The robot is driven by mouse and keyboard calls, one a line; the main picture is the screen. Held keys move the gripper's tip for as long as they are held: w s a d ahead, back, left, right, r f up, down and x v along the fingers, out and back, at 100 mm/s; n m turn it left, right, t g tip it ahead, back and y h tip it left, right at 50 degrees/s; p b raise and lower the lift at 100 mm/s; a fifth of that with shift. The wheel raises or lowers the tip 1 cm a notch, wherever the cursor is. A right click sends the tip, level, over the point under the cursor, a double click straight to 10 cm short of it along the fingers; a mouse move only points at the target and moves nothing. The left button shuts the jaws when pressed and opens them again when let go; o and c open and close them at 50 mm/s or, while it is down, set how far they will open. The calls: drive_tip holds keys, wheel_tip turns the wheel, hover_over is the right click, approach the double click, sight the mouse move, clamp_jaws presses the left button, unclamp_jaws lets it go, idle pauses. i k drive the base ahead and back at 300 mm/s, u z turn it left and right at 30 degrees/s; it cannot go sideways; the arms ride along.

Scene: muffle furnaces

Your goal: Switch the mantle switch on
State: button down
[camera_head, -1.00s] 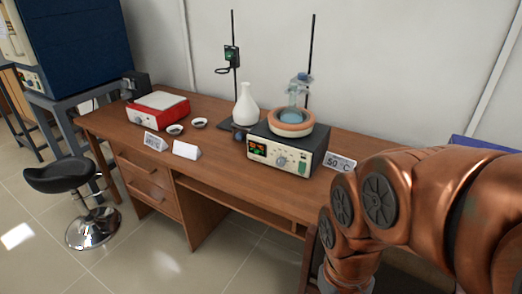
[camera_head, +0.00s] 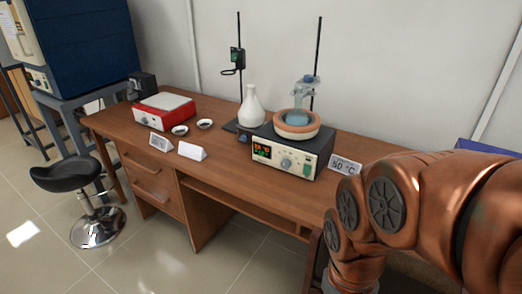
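The heating mantle (camera_head: 290,150) stands on the wooden desk, a dark box with a pale front panel. Its panel has a lit display (camera_head: 262,150), a round knob (camera_head: 286,163) and a green switch (camera_head: 307,170) at the right end. Whether the switch is on is too small to tell. A flask with bluish liquid (camera_head: 297,115) sits in the mantle's orange ring (camera_head: 297,131). My copper-coloured arm fills the lower right, in front of the desk and right of the mantle. My gripper is not in view.
A "50 °C" sign (camera_head: 345,165) stands right of the mantle. A white flask (camera_head: 251,106) and stand rods are behind and left. A red hotplate (camera_head: 163,110), small dishes and cards lie left on the desk (camera_head: 225,177). A black stool (camera_head: 70,178) stands on the floor.

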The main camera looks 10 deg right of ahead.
sight(307, 167)
drive_tip(key=u, duration=0.55)
drive_tip(key=k, duration=0.65)
drive_tip(key=u, duration=0.75)
drive_tip(key=i, duration=1.2)
drive_tip(key=z, duration=0.8)
